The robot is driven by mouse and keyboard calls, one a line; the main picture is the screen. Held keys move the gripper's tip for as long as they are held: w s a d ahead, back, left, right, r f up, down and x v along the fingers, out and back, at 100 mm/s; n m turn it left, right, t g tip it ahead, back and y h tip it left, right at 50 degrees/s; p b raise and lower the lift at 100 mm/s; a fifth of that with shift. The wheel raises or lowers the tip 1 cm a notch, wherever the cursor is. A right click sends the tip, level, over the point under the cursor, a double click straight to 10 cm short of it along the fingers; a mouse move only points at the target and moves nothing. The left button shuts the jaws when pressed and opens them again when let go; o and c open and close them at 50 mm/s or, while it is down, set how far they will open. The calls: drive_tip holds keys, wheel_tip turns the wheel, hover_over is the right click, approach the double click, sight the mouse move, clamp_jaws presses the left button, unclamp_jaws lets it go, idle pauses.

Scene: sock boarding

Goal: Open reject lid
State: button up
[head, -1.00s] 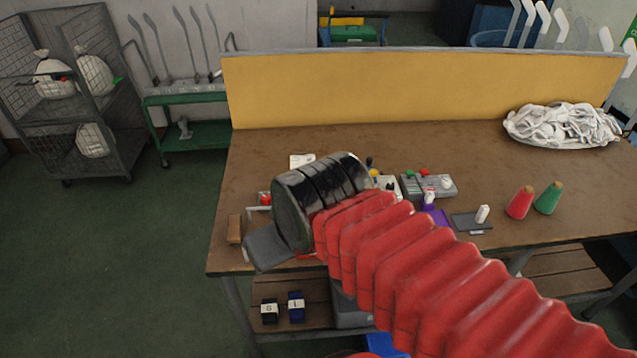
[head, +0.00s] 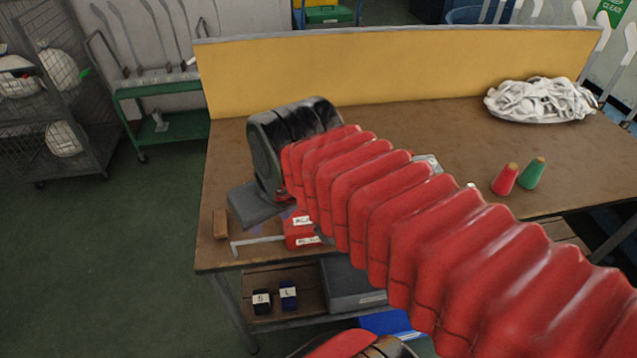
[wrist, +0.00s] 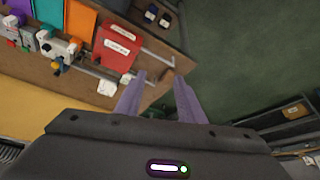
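A red box with white labels (head: 301,229) sits at the table's front left, partly hidden behind my arm. A thin grey L-shaped bar (head: 258,241) sticks out from it to the left. In the wrist view the red box (wrist: 117,45) shows its labelled faces, and a grey bar (wrist: 156,57) runs out beside it. I cannot tell which part is the lid. My gripper (wrist: 159,76) is open, its two fingers apart with nothing held between them. The fingers appear near the bar's end; contact cannot be told. In the head view its fingertips are hidden.
A brown block (head: 220,224) lies left of the bar at the table edge. Red (head: 505,179) and green (head: 531,173) cones stand to the right. A yellow partition (head: 400,70) closes the table's back.

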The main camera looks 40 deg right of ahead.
drive_tip(key=w+d+f+m+g, duration=0.1)
drive_tip(key=w+d+f+g, duration=0.1)
drive_tip(key=w+d, duration=0.6)
drive_tip(key=w+d+f+m+g, duration=0.1)
drive_tip(key=w+d+f+g, duration=0.1)
drive_tip(key=w+d, duration=0.6)
drive_tip(key=d+g, duration=0.1)
drive_tip(key=d, duration=0.4)
drive_tip(key=shift+d, duration=0.4)
drive_tip(key=shift+f, duration=0.2)
wheel_tip(320, 180, down, 14)
drive_tip(key=shift+r, duration=0.2)
clamp_jaws()
